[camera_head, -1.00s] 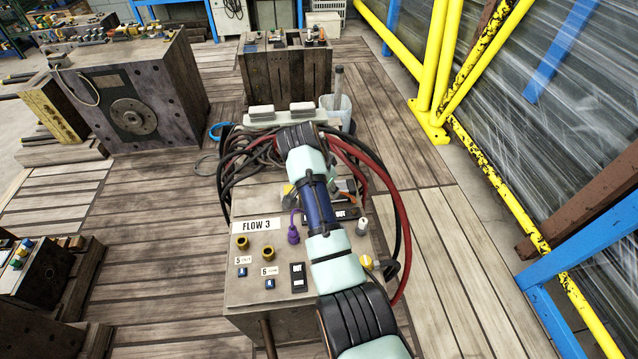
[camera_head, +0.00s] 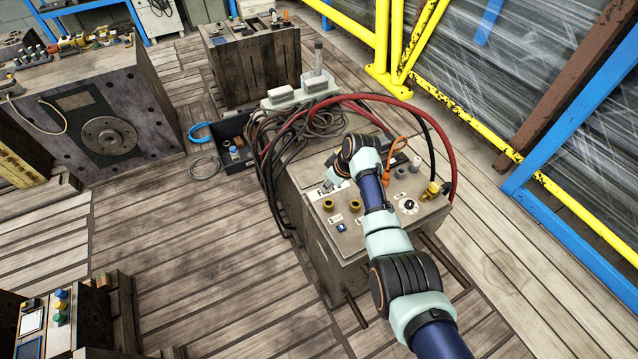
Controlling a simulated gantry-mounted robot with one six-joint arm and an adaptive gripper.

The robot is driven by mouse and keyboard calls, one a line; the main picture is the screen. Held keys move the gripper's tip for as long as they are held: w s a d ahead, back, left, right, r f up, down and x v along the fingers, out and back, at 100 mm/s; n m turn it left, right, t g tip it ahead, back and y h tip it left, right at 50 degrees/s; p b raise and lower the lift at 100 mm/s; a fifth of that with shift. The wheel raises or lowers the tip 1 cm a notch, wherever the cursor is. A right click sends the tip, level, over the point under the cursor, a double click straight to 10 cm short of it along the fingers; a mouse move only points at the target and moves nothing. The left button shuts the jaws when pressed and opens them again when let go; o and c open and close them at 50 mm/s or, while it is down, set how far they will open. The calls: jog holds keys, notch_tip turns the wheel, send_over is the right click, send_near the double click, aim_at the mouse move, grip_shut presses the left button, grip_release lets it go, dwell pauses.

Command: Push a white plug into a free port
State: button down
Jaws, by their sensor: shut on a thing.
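The grey control box (camera_head: 322,238) stands on the plank floor right of centre. On its top are two brass ports (camera_head: 328,205) and (camera_head: 355,206), and their openings look empty. A small pale plug-like piece (camera_head: 416,160) stands at the top's far right. No other white plug can be made out.
An orange lead (camera_head: 398,146) and a yellow fitting (camera_head: 432,189) are on the box top's right side. Thick black and red hoses (camera_head: 352,99) arch behind it. A dark open bin (camera_head: 237,142) stands at the far left.

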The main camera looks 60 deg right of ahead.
jog(key=shift+s+d+f, duration=0.15)
jog(key=shift+s+d, duration=0.05)
jog(key=shift+d, duration=0.1)
jog(key=shift+f+b, duration=0.3)
jog(key=shift+b, duration=0.15)
notch_tip(320, 180, down, 4)
jog(key=b, duration=0.3)
jog(key=shift+r+b, duration=0.2)
jog(key=shift+b, duration=0.1)
jog(key=shift+a+f+b, duration=0.1)
jog(key=shift+f+b, duration=0.25)
jog(key=shift+f, duration=0.3)
jog(key=shift+f, duration=0.35)
jog(key=shift+f, duration=0.25)
jog(key=shift+f+b, duration=0.65)
dwell(0.9)
jog(key=shift+w, duration=0.1)
jog(key=c, duration=0.8)
grip_release()
jog(key=shift+c, duration=0.2)
